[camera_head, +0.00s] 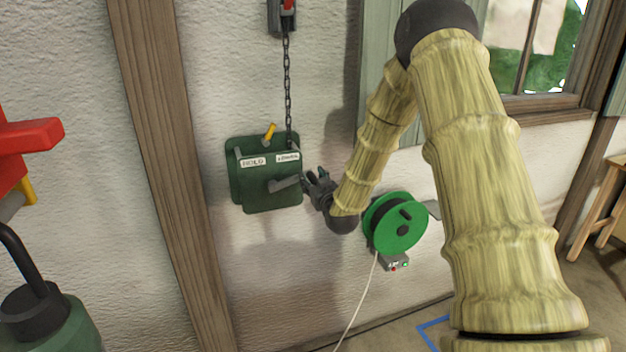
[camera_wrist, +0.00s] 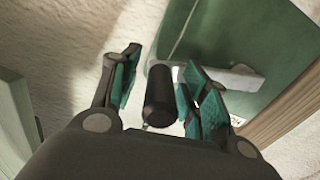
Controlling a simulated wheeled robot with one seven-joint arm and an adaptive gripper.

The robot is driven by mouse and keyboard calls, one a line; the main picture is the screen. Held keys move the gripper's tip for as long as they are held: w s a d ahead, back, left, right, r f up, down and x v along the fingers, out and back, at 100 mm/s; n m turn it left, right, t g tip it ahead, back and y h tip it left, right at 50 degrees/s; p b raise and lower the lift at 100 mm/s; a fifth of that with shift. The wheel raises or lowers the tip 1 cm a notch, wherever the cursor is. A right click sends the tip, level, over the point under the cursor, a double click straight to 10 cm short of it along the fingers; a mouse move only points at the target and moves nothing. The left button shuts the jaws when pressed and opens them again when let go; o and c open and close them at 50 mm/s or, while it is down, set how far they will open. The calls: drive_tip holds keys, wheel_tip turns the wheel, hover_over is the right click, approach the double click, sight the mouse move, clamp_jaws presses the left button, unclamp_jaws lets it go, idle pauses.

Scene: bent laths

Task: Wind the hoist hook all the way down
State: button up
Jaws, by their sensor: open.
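The dark green hoist box (camera_head: 262,196) is on the white wall, with a HOLD label (camera_head: 253,162) and another label, apparently LOWER (camera_head: 287,157). A yellow-tipped lever (camera_head: 270,131) leans right at its top edge. A grey crank arm (camera_head: 285,184) is on its front; it also shows in the wrist view (camera_wrist: 232,82). My gripper (camera_head: 311,178) is at the crank's right end. In the wrist view, my gripper (camera_wrist: 158,66) is open, with the black crank handle (camera_wrist: 160,94) between its fingers, nearer the right ones. A chain (camera_head: 287,80) rises from the box; the hook is not clearly visible.
A green cable reel (camera_head: 395,223) is on the wall just right of and below my gripper. A wooden post (camera_head: 165,150) stands left of the box. A red object (camera_head: 28,137) and a green container (camera_head: 50,325) are at the far left.

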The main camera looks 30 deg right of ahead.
clamp_jaws()
